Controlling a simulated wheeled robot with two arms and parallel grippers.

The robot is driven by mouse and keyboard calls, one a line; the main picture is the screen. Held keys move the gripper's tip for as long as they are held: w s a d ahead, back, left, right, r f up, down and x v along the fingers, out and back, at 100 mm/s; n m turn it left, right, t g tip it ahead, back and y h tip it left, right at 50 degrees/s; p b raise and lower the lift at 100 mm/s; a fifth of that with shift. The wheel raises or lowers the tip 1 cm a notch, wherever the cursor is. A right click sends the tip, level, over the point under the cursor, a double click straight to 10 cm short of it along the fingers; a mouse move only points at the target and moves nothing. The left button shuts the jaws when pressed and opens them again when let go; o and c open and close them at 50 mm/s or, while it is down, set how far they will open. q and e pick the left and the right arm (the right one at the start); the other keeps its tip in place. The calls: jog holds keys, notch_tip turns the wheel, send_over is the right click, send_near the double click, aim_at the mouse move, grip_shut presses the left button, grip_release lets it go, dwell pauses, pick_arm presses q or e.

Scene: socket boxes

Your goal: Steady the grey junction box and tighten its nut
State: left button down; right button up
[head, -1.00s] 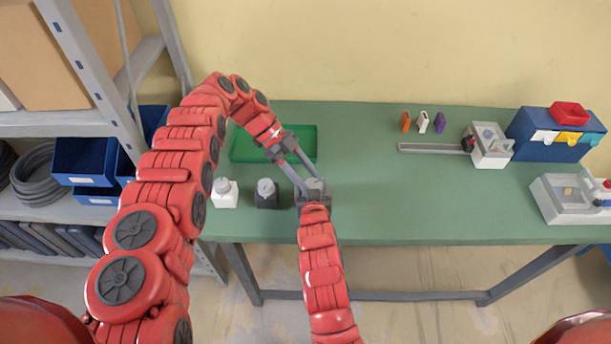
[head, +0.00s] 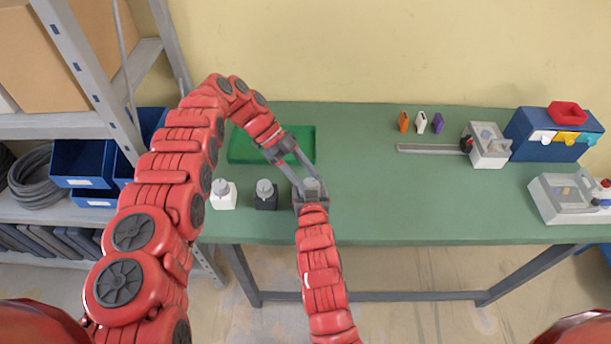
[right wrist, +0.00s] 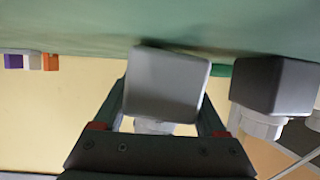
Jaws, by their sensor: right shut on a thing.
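The grey junction box (head: 323,200) stands near the front of the green workbench, with a round light-grey nut (head: 312,185) on top. My right gripper (head: 311,204) comes from the front and is shut on the box. In the right wrist view the box (right wrist: 166,86) sits between my right gripper's fingers, with part of its nut (right wrist: 152,127) showing below it. My left gripper (head: 313,186) reaches down from the back left. Its fingers are apart, one on each side of the nut, and it looks open.
A dark box (head: 266,201) and a white box (head: 223,199), each with a grey nut, stand close on the left. A green tray (head: 240,146) lies behind. A grey fixture (head: 488,146) and a blue bin unit (head: 545,140) are at the right. The bench's middle is clear.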

aim_at(306, 179)
pick_arm(q)
jog(key=c, duration=0.6)
grip_release()
jog(key=shift+w+d+r, duration=0.1)
jog(key=shift+w+d, duration=0.05)
jog(key=shift+w, duration=0.05)
jog(key=shift+s, duration=0.1)
notch_tip(306, 179, up, 10)
jog(key=shift+f, duration=0.1)
